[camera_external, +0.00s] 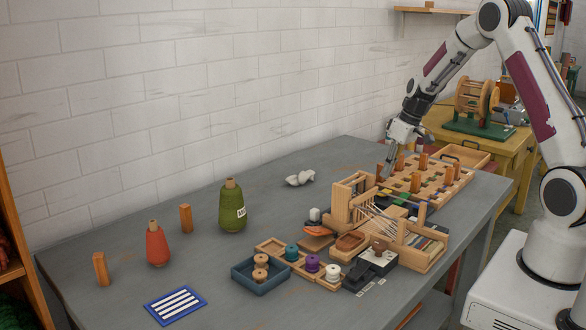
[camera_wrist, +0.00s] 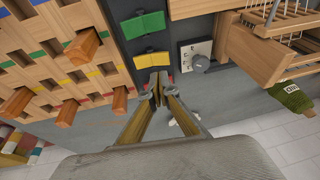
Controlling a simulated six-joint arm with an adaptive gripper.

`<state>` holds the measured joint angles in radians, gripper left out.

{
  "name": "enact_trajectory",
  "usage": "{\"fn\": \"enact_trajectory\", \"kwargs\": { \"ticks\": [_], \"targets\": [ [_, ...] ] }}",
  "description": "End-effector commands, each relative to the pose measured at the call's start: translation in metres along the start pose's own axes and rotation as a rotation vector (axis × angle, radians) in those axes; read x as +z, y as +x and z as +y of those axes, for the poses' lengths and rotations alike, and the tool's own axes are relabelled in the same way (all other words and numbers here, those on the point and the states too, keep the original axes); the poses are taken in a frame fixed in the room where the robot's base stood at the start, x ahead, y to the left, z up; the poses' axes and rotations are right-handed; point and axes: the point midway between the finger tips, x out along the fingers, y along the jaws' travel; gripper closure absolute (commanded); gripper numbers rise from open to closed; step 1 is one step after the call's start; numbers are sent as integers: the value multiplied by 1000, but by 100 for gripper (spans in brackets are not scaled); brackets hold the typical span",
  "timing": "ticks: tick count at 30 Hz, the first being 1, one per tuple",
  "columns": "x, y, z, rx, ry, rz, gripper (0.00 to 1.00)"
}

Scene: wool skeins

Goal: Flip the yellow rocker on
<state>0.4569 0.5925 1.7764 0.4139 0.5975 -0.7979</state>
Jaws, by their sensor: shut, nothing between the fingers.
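The yellow rocker (camera_wrist: 152,60) sits on a dark grey panel in the wrist view, just beyond my fingertips. Its tilt is hard to tell. A green rocker (camera_wrist: 142,24) lies farther up the same panel. Only a small piece of a red part shows at my fingers, mostly hidden by them. My gripper (camera_wrist: 157,90) is shut and empty, with its tips close to the yellow rocker; contact cannot be told. In the external view my gripper (camera_external: 383,177) points down at the panel between the pegboard and the wooden loom; the yellow rocker cannot be made out clearly there.
A pegboard (camera_wrist: 50,50) with upright wooden pegs stands left of the panel in the wrist view. A dial box (camera_wrist: 196,57) and the wooden loom frame (camera_wrist: 262,52) are to the right. A green cone of yarn (camera_external: 232,208) stands farther off on the grey table (camera_external: 240,295).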

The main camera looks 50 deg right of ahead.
Motion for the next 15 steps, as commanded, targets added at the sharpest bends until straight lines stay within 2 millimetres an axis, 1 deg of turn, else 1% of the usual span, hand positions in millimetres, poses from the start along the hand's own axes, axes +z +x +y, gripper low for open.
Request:
{"fn": "enact_trajectory", "kwargs": {
  "ticks": [1, 6, 10, 15],
  "targets": [
    [1, 7, 0, -1, 1, -2, 100],
    [7, 26, -5, -1, 1, -2, 100],
    [9, 36, -7, -1, 1, -1, 100],
    [11, 42, -8, 0, 1, 0, 100]
  ]
}}
